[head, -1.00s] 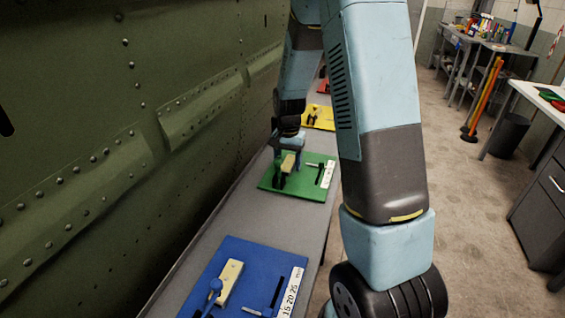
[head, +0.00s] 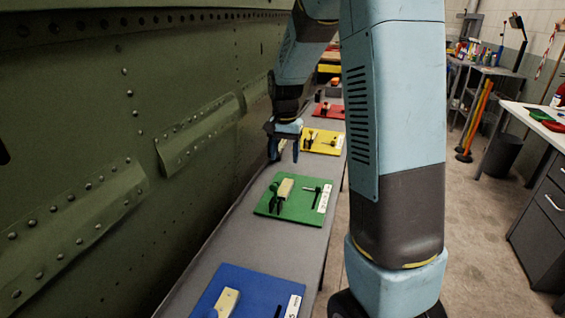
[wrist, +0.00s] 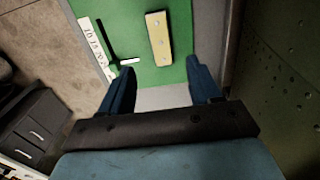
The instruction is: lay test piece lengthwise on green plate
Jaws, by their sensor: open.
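The test piece, a pale tan strip with small holes (head: 285,187), lies on the green plate (head: 305,211). It also shows in the wrist view (wrist: 158,38), its long side running roughly along the plate's length there. Nothing grips it. My gripper (head: 284,158) is open and empty, beyond the green plate in the head view and clear of the strip. In the wrist view its two fingers (wrist: 160,68) stand apart, with the strip seen ahead between them. A dark tool beside the strip partly crowds its near end in the head view.
A black T-shaped tool (wrist: 112,42) and a white label strip (wrist: 92,45) lie on the green plate. A blue plate (head: 255,285) is nearer, yellow (head: 318,146) and red (head: 325,110) plates farther along the grey bench. The riveted green fuselage wall (head: 110,130) runs close on the left.

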